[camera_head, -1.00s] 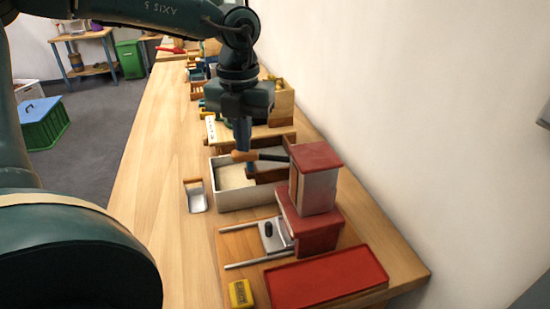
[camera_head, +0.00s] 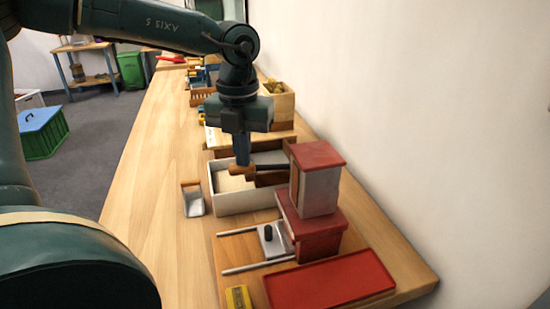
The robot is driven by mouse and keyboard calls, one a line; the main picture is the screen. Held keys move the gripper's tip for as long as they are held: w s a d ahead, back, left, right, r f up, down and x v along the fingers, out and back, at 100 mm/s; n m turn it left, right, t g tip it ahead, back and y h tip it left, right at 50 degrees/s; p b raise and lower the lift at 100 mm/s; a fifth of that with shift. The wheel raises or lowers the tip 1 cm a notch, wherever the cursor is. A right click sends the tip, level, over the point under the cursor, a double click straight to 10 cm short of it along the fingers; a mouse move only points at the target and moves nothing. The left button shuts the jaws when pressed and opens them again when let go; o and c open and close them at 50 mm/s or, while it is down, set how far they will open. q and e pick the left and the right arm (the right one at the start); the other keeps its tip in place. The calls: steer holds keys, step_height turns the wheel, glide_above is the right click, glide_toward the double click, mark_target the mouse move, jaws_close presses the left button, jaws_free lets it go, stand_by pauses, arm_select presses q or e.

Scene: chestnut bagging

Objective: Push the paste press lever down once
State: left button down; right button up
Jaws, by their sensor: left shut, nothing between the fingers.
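The paste press (camera_head: 318,190) has a red top, a pale body and a red base, and stands right of centre. Its dark lever (camera_head: 273,167) sticks out to the left and ends in a wooden handle (camera_head: 240,171). The lever lies close to level, over a pale box. My left gripper (camera_head: 242,161) points down, shut and empty, with its fingertips at the wooden handle from above. They appear to touch it, but the exact contact is hard to see. My right gripper is not in view.
The pale box (camera_head: 240,202) holds light powder. A metal scoop (camera_head: 193,200) lies left of it. A sliding plate on rails (camera_head: 268,238), a red tray (camera_head: 330,278) and a yellow block (camera_head: 238,297) are in front. The bench's left side is clear; a wall bounds the right.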

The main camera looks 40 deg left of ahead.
mark_target(240, 175)
arm_select(q)
steer(key=shift+s+a+f+b, duration=0.15)
steer(key=shift+f+b, duration=1)
steer(key=shift+s+a+f+b, duration=0.1)
steer(key=shift+s+f+b, duration=0.05)
steer(key=shift+f+b, duration=0.95)
steer(key=shift+f, duration=0.1)
steer(key=shift+f+b, duration=0.25)
steer(key=shift+b, duration=0.05)
steer(key=shift+w+d+r+p, duration=0.2)
steer(key=shift+r+p, duration=1.3)
steer(key=shift+r, duration=0.9)
steer(key=shift+w+d+r+p, duration=0.15)
steer(key=shift+r+p, duration=1.3)
steer(key=shift+r, duration=0.95)
steer(key=shift+a, duration=0.1)
